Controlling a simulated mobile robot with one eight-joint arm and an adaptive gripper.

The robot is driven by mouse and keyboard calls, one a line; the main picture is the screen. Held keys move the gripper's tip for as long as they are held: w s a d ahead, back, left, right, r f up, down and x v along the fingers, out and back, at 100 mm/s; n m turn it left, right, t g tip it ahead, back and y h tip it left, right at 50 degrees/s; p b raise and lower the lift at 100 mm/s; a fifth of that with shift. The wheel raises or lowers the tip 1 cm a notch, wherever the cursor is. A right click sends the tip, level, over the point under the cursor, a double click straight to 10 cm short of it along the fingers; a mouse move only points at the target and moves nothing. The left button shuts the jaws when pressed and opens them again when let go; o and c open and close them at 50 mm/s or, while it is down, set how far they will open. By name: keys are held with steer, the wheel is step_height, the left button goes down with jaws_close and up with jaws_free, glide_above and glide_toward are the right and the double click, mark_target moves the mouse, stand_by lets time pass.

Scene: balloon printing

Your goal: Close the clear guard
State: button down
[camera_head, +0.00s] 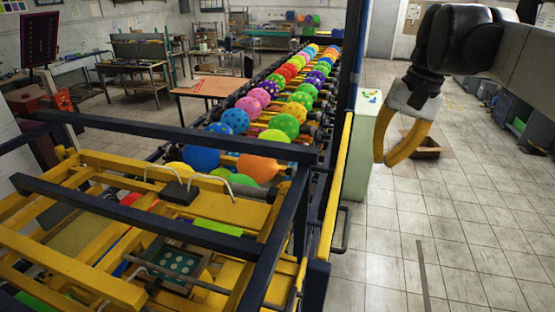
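My gripper (385,158) hangs at the upper right, over the floor to the right of the balloon machine (333,200). It has a dark and white body and yellow curved fingers that point down and to the left. I cannot make out a clear panel for certain. Dark and yellow bars of the machine's frame (170,128) fill the lower left, above a square printing part (175,262).
Rows of coloured balloons (285,125) run back along the machine. A yellow rail (337,185) edges the machine. The tiled floor at right is largely free.

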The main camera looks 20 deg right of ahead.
step_height(320, 180, down, 24)
steer(key=w+a+b, duration=0.2)
steer(key=b, duration=0.5)
steer(key=shift+a, duration=0.2)
steer(key=shift+w+b, duration=0.15)
steer(key=shift+b, duration=0.2)
step_height(320, 180, down, 31)
steer(key=b, duration=2.3)
steer(key=shift+r, duration=0.15)
